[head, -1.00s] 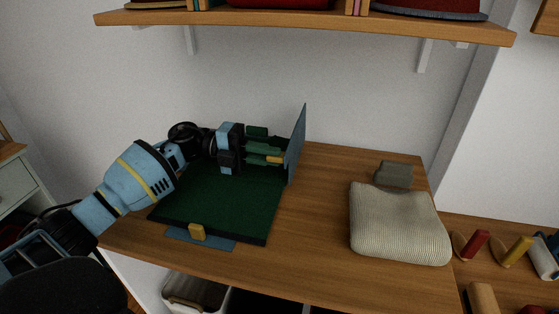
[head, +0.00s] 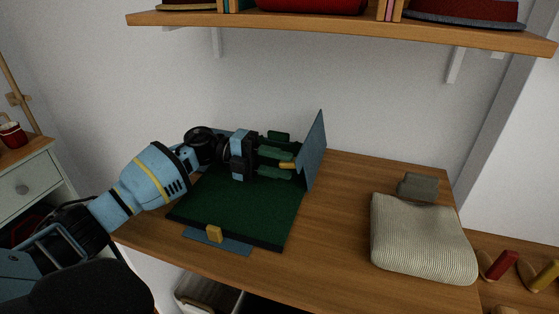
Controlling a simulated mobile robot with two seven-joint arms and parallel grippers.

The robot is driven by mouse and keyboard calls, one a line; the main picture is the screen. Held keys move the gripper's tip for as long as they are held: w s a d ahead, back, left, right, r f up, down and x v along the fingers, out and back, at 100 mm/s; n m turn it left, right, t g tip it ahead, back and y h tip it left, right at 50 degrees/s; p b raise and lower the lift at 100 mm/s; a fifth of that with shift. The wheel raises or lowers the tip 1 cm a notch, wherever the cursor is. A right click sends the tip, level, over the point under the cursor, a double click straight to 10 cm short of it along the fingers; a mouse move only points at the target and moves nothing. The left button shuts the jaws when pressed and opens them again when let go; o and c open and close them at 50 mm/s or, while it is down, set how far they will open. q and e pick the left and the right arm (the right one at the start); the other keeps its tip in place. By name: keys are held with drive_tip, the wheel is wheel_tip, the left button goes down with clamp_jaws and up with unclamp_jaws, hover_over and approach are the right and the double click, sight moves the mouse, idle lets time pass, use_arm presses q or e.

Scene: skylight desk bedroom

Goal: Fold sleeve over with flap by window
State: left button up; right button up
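A dark green flat piece (head: 238,208), which looks like the garment, lies on the blue folding board (head: 225,244) on the desk. I cannot make out a separate sleeve. A blue-grey flap (head: 315,150) stands steeply raised at the board's right side. My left gripper (head: 280,163) reaches across the board from the left, its dark fingers at that flap. A yellow tab (head: 287,166) shows between the fingers; whether they are closed on it is too small to tell. Another yellow tab (head: 214,234) is at the board's near edge. My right gripper is not in view.
A folded cream ribbed cloth (head: 420,240) and a small grey block (head: 418,187) lie on the right of the wooden desk (head: 335,235). The desk between board and cloth is clear. A wooden shelf (head: 340,32) with hats hangs above.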

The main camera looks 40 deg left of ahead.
use_arm(q)
drive_tip(key=shift+o, duration=0.2)
idle(0.3)
drive_tip(key=b+v, duration=0.1)
drive_tip(key=v, duration=0.5)
drive_tip(key=shift+s+a, duration=0.1)
drive_tip(key=shift+a, duration=0.1)
drive_tip(key=shift+s+a+b, duration=0.2)
drive_tip(key=shift+a+b, duration=0.1)
drive_tip(key=shift+a, duration=0.25)
